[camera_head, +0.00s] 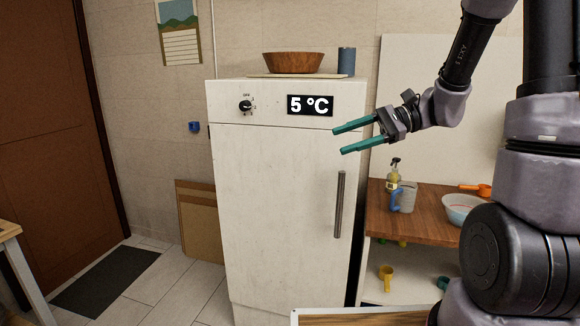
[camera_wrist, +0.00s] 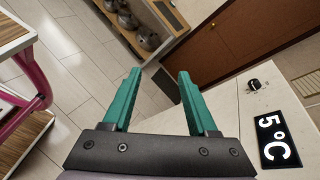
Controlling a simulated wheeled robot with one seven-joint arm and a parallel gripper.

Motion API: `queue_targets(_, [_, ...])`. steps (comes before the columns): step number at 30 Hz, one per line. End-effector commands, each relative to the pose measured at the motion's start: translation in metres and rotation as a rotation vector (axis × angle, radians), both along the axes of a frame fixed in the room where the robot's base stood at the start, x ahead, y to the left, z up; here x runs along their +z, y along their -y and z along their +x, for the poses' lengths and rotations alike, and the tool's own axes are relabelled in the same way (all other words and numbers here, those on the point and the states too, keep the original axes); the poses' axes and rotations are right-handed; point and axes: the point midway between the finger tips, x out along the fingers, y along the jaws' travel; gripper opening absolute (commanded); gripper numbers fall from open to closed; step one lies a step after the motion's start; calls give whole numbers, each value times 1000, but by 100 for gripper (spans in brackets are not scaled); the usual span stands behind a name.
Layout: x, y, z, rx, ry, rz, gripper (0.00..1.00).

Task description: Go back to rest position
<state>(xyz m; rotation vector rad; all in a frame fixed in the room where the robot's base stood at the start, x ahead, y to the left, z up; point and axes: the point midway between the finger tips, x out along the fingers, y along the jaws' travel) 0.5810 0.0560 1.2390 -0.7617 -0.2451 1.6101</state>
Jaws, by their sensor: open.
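My gripper (camera_head: 345,140) is raised in front of the upper right part of a white refrigerator (camera_head: 275,210) in the head view. Its two green fingers are spread apart with nothing between them. In the wrist view the open gripper (camera_wrist: 158,75) also shows empty, with floor tiles and a brown door beyond it. The refrigerator's door is shut. Its vertical handle (camera_head: 339,205) is below the fingers, apart from them. The display (camera_head: 310,105) reads 5 °C, and a black knob (camera_head: 246,106) is left of it.
A wooden bowl (camera_head: 293,62) and a blue cup (camera_head: 346,61) stand on the refrigerator. A wooden counter (camera_head: 430,227) at right holds a jug (camera_head: 403,197), a bottle and a white bowl (camera_head: 462,209). A dark mat (camera_head: 105,281) lies on the floor at left. A shelf with several round items (camera_wrist: 135,25) shows in the wrist view.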

Motion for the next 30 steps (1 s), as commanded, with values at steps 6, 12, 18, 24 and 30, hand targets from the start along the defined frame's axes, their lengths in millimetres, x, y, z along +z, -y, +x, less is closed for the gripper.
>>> queue_targets(6, [13, 10, -50, 124, 167, -287, 59])
queue_targets(12, [21, 34, -80, 177, 339, -551, 59])
queue_targets(18, [38, 64, -98, 176, 545, -804, 59])
queue_targets(24, [65, 94, -107, 130, 754, -1017, 59])
queue_targets(30, [84, 110, -112, 86, 881, -1130, 59])
